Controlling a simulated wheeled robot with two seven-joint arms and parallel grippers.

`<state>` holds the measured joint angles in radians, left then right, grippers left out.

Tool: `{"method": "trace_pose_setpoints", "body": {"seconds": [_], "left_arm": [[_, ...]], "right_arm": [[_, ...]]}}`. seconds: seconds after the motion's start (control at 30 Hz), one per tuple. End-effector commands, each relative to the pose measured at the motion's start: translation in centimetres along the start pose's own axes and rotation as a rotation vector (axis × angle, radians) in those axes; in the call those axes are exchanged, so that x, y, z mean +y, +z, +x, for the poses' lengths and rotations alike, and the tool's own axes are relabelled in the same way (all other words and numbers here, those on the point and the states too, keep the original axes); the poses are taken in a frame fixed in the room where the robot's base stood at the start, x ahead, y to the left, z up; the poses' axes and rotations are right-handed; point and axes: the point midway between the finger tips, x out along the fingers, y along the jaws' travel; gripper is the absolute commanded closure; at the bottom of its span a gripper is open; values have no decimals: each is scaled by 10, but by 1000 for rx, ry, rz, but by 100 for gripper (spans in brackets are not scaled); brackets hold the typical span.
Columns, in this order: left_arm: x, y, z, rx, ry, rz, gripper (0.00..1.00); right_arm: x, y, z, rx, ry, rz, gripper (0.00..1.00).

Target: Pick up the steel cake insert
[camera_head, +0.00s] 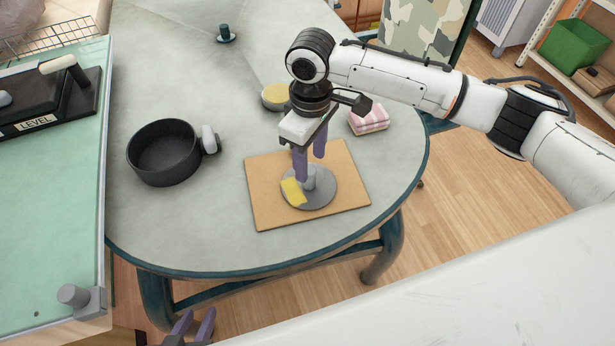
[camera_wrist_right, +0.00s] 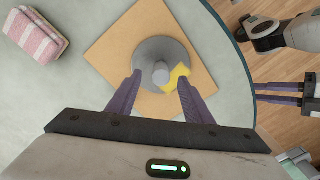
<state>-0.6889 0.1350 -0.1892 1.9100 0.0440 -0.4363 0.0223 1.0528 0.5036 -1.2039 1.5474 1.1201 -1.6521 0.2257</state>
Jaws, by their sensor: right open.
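The steel cake insert (camera_head: 322,192) is a grey round disc with a short upright knob in its middle. It lies on a tan square board (camera_head: 265,205) on the table, with a yellow patch on one side. My right gripper (camera_head: 310,168) is open, pointing down over the insert. In the right wrist view the insert (camera_wrist_right: 150,48) shows ahead of the gripper (camera_wrist_right: 160,77), with the knob between the two purple fingers; contact cannot be told. My left gripper (camera_head: 195,325) is at the bottom edge, fingers apart and empty, away from the insert.
A dark round pan (camera_head: 165,155) stands left of the board. A yellow-topped round item (camera_head: 275,96) and a pink striped cloth (camera_head: 369,118) lie behind it. A small teal-knobbed item (camera_head: 225,34) is farther back. A green-topped bench (camera_head: 60,190) with a LEVEL box flanks the left.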

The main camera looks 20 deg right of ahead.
Motion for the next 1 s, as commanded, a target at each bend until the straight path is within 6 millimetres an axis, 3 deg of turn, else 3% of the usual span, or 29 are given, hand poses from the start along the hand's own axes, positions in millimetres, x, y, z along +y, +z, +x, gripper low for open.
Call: {"method": "trace_pose_setpoints", "body": {"seconds": [0.13,0.5,0.77,1.0], "left_arm": [[1,8,-1,-16,1,-2,69],[1,1,1,-2,1,1,69],[0,-7,2,13,1,3,69],[0,-6,2,11,1,2,69]], "right_arm": [[0,0,11,1,1,-2,54],[-3,0,58,1,1,-4,54],[-2,0,62,3,1,-4,54],[-2,0,62,3,1,-3,91]]}}
